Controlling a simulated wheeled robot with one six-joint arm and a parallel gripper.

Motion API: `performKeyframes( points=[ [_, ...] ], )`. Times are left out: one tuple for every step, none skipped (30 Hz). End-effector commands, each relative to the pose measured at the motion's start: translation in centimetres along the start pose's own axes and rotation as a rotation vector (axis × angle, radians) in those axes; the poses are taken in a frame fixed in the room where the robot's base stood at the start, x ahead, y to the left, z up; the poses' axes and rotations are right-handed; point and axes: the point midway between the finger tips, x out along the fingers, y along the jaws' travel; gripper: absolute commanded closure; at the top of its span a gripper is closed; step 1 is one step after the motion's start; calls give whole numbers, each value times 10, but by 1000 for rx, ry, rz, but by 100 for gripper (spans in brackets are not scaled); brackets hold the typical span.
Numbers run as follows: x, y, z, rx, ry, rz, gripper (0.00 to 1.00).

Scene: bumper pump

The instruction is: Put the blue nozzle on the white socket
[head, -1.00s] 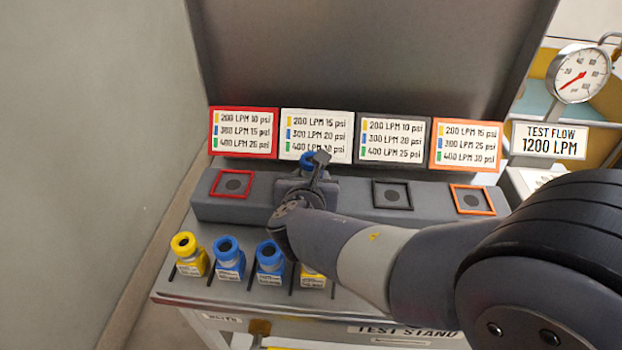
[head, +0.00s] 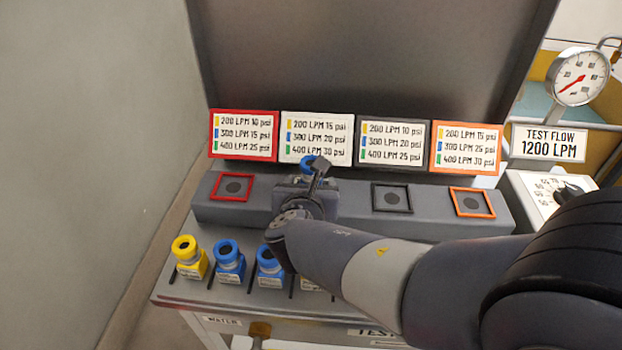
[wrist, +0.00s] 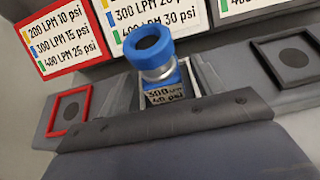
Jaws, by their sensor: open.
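A blue nozzle (wrist: 157,65) stands upright at the white-framed socket (wrist: 205,75) in the wrist view; its label reads 300 LPM. Its blue top also shows in the head view (head: 309,163), behind my gripper. In the wrist view the dark gripper body covers the lower part of the picture and the nozzle's base. I cannot tell whether the nozzle is fully seated. The white socket is hidden behind my gripper in the head view.
Red (head: 233,187), black (head: 392,198) and orange (head: 472,202) sockets on the grey block are empty. A yellow nozzle (head: 189,257) and two blue nozzles (head: 228,260), (head: 269,267) stand in front. Placards line the back. A gauge (head: 579,77) is at right.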

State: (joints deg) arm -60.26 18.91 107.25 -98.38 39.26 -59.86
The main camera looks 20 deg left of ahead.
Motion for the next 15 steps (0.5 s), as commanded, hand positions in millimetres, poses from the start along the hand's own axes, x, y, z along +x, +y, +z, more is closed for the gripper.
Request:
performKeyframes(
  points=[
    [-13, 1, 2, 0, -2, 4, 37],
    [-20, 1, 2, 1, -3, 5, 37],
    [-30, 1, 2, 1, -1, 5, 37],
    [-37, 1, 2, 1, -2, 6, 37],
    [-44, 1, 2, 0, -1, 6, 37],
    [-53, 1, 2, 0, -2, 6, 37],
    [-59, 1, 2, 1, -1, 5, 37],
    [-65, 1, 2, 1, -1, 6, 37],
    [-72, 1, 2, 1, -2, 5, 37],
    [-77, 1, 2, 1, -1, 5, 37],
    [-81, 1, 1, 0, -1, 5, 37],
    [-86, 1, 1, 0, -1, 3, 37],
    [-89, 1, 1, 0, 0, 3, 37],
    [-92, 1, 1, 1, 0, 3, 37],
    [-95, 0, 1, 1, -1, 2, 37]
  ],
)
